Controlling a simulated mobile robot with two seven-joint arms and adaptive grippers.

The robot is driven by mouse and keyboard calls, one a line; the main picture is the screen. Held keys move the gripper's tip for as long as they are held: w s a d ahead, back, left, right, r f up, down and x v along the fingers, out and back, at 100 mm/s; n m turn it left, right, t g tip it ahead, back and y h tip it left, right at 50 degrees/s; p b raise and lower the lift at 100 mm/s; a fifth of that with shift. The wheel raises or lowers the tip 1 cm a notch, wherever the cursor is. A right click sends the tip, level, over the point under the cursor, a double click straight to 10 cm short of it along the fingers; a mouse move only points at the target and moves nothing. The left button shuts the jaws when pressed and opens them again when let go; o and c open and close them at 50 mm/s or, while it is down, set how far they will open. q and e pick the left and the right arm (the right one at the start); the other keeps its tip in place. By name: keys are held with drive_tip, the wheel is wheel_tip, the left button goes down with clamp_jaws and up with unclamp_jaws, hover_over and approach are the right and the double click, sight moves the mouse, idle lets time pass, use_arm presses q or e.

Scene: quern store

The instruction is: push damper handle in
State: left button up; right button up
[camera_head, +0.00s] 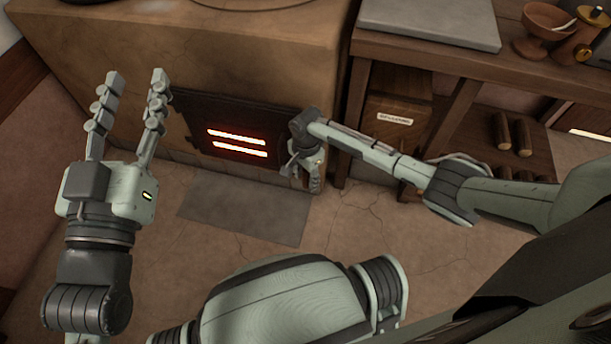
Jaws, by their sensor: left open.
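The stove (235,60) is a tan block with a dark fire door (190,112) showing two glowing slots (237,143). I cannot make out a damper handle; it may be hidden behind my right gripper. My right gripper (314,186) is at the right edge of the fire door, pointing down; its fingers are small and partly hidden by its wrist, so I cannot tell their state or any contact. My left gripper (136,82) is open and empty, fingers pointing up in the picture, in front of the stove's left part.
A grey floor plate (245,210) lies before the fire door. To the right stands a wooden bench (440,55) with a grey slab (430,20) and a wooden bowl (548,18). Below are a labelled wooden box (395,100) and logs (522,137).

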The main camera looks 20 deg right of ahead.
wheel_tip(320, 180, up, 12)
drive_tip(key=shift+f, duration=0.1)
idle(0.6)
